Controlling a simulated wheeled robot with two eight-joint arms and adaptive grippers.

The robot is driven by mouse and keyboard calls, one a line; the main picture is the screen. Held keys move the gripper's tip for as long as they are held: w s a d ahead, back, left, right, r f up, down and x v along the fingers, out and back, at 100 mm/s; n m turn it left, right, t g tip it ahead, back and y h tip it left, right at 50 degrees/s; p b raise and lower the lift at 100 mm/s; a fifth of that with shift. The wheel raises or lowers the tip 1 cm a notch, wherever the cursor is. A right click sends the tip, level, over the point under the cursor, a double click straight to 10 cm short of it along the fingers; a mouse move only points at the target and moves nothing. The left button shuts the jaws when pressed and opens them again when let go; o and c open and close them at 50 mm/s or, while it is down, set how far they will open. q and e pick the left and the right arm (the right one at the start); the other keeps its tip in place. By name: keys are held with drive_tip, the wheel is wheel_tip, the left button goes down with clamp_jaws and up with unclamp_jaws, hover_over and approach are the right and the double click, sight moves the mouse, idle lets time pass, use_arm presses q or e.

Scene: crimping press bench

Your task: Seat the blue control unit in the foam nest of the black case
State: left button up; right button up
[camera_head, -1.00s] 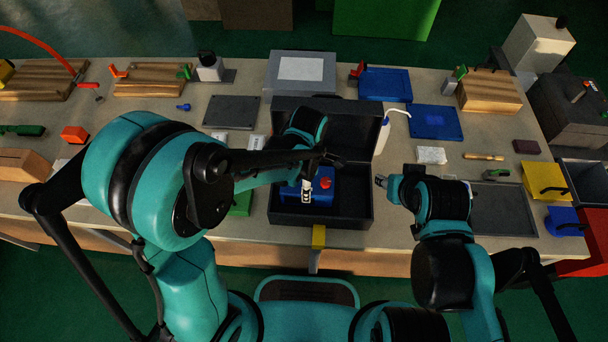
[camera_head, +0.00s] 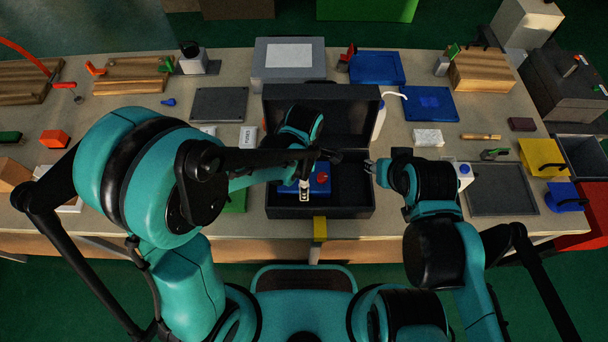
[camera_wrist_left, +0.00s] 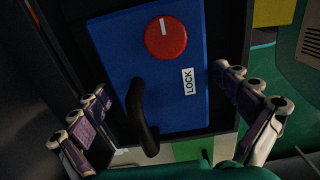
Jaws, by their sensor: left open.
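The blue control unit (camera_head: 320,178) lies in the left part of the open black case (camera_head: 345,212), whose lid stands up at the back. In the left wrist view the unit (camera_wrist_left: 115,55) shows a red knob, a LOCK label and a black handle. I cannot tell how deep it sits in the foam. My left gripper (camera_head: 305,190) is over the unit; in its wrist view the gripper's fingers (camera_wrist_left: 160,85) are spread on either side of the unit, with the handle between them. My right gripper (camera_head: 370,166) is at the case's right side, its fingers too small to read.
A yellow block (camera_head: 320,229) stands at the bench edge before the case. A white bottle (camera_head: 378,120) is behind the right rim. A green item (camera_head: 236,200) lies left of the case, and a grey tray (camera_head: 500,190) lies to the right. The case's right part looks empty.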

use_arm(q)
drive_tip(key=shift+r, duration=0.3)
wheel_tip(320, 180, up, 12)
drive_tip(key=p, duration=0.5)
drive_tip(key=s+a+r+m+t, duration=0.2)
drive_tip(key=a+r+m+t, duration=0.1)
drive_tip(key=a+m, duration=0.6)
drive_tip(key=s+a+r+m+t, duration=0.3)
drive_tip(key=a+r+m+t, duration=0.1)
drive_tip(key=a+m, duration=0.4)
drive_tip(key=shift+a+r+m, duration=0.4)
drive_tip(key=shift+r+m, duration=0.05)
drive_tip(key=shift+m, duration=0.05)
drive_tip(key=shift+s, duration=0.1)
drive_tip(key=shift+f+b, duration=0.6)
drive_tip(key=shift+b, duration=0.1)
